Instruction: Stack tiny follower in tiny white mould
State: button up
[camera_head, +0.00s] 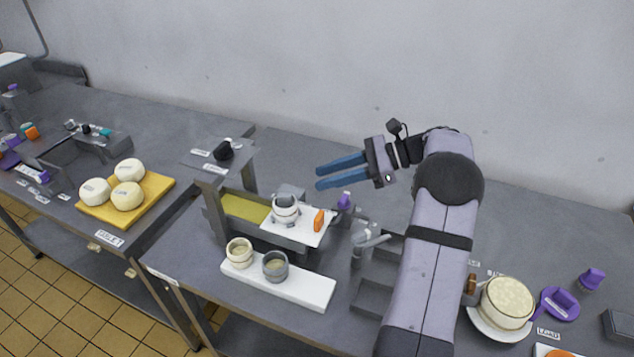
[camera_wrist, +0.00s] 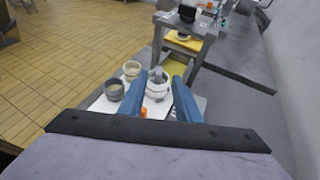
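A small white mould (camera_head: 286,211) with grey feet or fittings stands on a white board beside an orange piece. It also shows between the finger lines in the wrist view (camera_wrist: 157,91). A grey piece (camera_head: 291,192) shows at or behind its top; I cannot tell whether it is in the mould. A cream cup-like mould (camera_head: 239,252) and a grey one (camera_head: 275,265) stand on a long white tray. I cannot tell for sure which piece is the tiny follower. My gripper (camera_head: 318,177) is open and empty, above and to the right of the white mould.
The white board (camera_head: 300,234) rests over a grey basin, with the long white tray (camera_head: 306,289) in front. A raised grey stand (camera_head: 218,158) is behind left. A tap (camera_head: 370,240) and a cheese (camera_head: 507,303) on a plate are right. Cheeses on a yellow board (camera_head: 157,190) are left.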

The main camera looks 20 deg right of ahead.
jog(key=shift+s+d, duration=0.1)
jog(key=shift+d, duration=0.05)
jog(key=s+a+f+n+g+h, duration=0.1)
jog(key=a, duration=0.1)
jog(key=s+a+f+n+g+h, duration=0.1)
jog(key=s+a, duration=0.1)
jog(key=a, duration=0.1)
jog(key=s+a+f+n+g+h, duration=0.1)
jog(key=a+f+n, duration=0.1)
jog(key=a, duration=0.1)
jog(key=shift+s+a, duration=0.1)
jog(key=shift+s, duration=0.15)
jog(key=s+a+f+n+h, duration=0.1)
jog(key=s+f+n+h, duration=0.2)
jog(key=s+n, duration=0.3)
jog(key=s+a+f+n+g+h, duration=0.1)
jog(key=s+a+f+n+h, duration=0.1)
jog(key=s+n, duration=0.4)
jog(key=s+a+f+n+g+h, duration=0.1)
jog(key=s+f+n+h, duration=0.3)
jog(key=s, duration=0.5)
jog(key=a+n, duration=0.1)
jog(key=n, duration=0.1)
jog(key=shift+f+n+h, duration=0.2)
jog(key=shift+n+h, duration=0.1)
